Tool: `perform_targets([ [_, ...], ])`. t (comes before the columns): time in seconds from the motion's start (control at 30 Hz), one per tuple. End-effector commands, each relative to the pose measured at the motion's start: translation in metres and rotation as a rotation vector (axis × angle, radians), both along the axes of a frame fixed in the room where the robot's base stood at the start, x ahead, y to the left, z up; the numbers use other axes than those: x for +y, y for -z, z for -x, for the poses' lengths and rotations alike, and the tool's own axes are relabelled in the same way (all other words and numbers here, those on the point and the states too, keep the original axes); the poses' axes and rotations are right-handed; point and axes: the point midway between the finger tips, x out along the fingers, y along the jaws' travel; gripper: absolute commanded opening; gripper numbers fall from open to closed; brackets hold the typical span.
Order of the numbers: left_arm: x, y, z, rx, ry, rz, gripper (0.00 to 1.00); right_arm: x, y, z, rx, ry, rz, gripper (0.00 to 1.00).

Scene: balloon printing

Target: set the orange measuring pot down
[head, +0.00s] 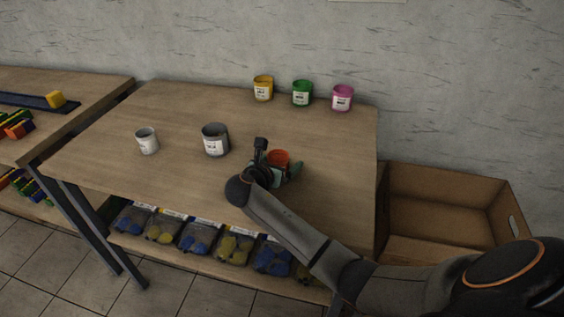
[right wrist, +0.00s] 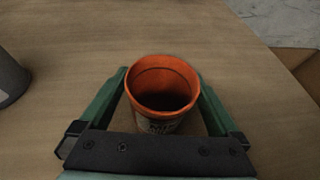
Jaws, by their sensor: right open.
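The orange measuring pot (head: 279,157) stands upright on the wooden table (head: 180,110), partly hidden by my right arm in the head view. In the right wrist view the pot (right wrist: 162,88) sits between the two green fingers of my right gripper (right wrist: 160,100). There is a gap on each side, so the gripper is open around the pot. In the head view my right gripper (head: 282,170) is low over the table. Its lower part hides the pot's base. My left gripper is not in view.
A grey pot (head: 215,140) and a white pot (head: 147,141) stand to the left. Yellow (head: 263,88), green (head: 302,93) and pink (head: 342,98) pots stand along the back edge. A cardboard box (head: 440,205) is right of the table. The table's middle is clear.

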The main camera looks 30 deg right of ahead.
Motion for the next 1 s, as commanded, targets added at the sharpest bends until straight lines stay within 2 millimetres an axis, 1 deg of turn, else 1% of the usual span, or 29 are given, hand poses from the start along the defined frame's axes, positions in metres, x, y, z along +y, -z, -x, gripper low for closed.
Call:
perform_targets([
  [0.07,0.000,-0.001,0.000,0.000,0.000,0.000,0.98,0.004,-0.004,0.002,-0.002,-0.001,-0.001,0.98],
  [0.17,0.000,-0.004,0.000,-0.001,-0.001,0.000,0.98,0.016,-0.011,0.009,-0.003,-0.002,-0.002,0.98],
  [0.4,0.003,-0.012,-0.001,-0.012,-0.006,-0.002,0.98,0.058,-0.031,0.034,-0.002,-0.002,-0.002,0.98],
  [0.6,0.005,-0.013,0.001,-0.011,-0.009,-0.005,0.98,0.084,-0.044,0.050,-0.001,-0.002,-0.002,0.98],
  [0.8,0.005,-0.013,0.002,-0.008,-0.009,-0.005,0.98,0.095,-0.049,0.057,-0.002,0.000,-0.001,0.98],
  [1.0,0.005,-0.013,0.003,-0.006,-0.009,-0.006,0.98,0.095,-0.049,0.057,-0.002,0.001,0.000,0.98],
])
